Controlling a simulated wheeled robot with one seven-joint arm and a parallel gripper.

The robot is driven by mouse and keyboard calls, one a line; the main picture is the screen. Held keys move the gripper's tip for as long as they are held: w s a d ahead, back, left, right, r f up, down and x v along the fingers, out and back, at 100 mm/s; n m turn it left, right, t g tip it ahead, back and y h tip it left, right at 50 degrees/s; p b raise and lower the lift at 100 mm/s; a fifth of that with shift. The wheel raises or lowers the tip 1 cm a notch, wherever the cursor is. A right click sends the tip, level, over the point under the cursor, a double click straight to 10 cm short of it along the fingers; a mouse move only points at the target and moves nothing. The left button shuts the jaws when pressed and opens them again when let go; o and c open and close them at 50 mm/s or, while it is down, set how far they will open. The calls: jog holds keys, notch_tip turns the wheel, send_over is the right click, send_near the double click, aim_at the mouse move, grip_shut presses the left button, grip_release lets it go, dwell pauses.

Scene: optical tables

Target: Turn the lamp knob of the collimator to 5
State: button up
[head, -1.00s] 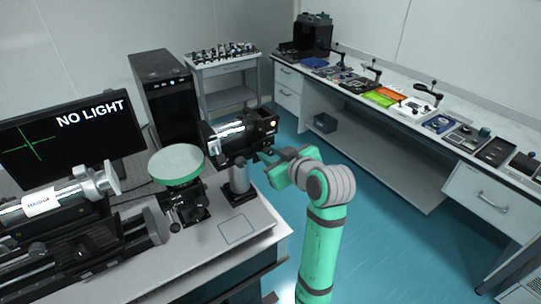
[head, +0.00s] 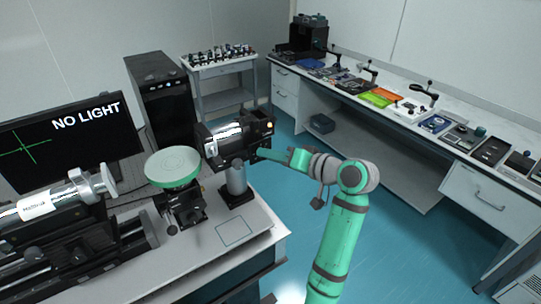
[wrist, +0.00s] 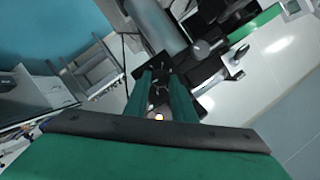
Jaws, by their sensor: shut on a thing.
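The collimator (head: 226,138) is a black and silver tube on a post, at the right end of the near optical table in the head view. A small orange light glows on its black lamp housing (head: 259,131). My gripper (head: 266,152) reaches this housing from the right. In the wrist view, the two green fingers (wrist: 164,90) close on the small dark lamp knob (wrist: 160,87), largely hidden between them. A black face with small pale marks (wrist: 155,67) shows just beyond the fingertips. I cannot read any numbers, so the knob's setting is unclear.
A monitor (head: 70,135) reads "NO LIGHT". A round pale green plate (head: 173,166) on a mount stands left of the collimator. A long bench (head: 400,118) with instruments runs along the right wall. Blue floor (head: 400,235) lies open between the tables.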

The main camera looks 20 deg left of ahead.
jog(key=shift+s+a+f+m+t+y, duration=0.1)
jog(key=shift+f+m+t+y, duration=0.6)
jog(key=shift+m, duration=3.65)
jog(key=shift+s+f+m+t+y, duration=0.1)
jog(key=shift+m+t+y, duration=1.15)
jog(key=shift+m, duration=3.15)
jog(key=shift+s+a+f+m+t+y, duration=0.1)
jog(key=shift+f+m+t+y, duration=0.8)
jog(key=shift+m, duration=3.45)
jog(key=shift+r+m+t+h, duration=0.35)
jog(key=shift+r+t, duration=0.1)
jog(key=shift+r, duration=0.2)
jog(key=o, duration=1.1)
jog(key=shift+w, duration=0.1)
jog(key=shift+c, duration=0.2)
jog(key=v, duration=1)
jog(key=shift+s+d+f, duration=0.15)
jog(key=shift+s+d, duration=0.1)
jog(key=shift+s, duration=0.05)
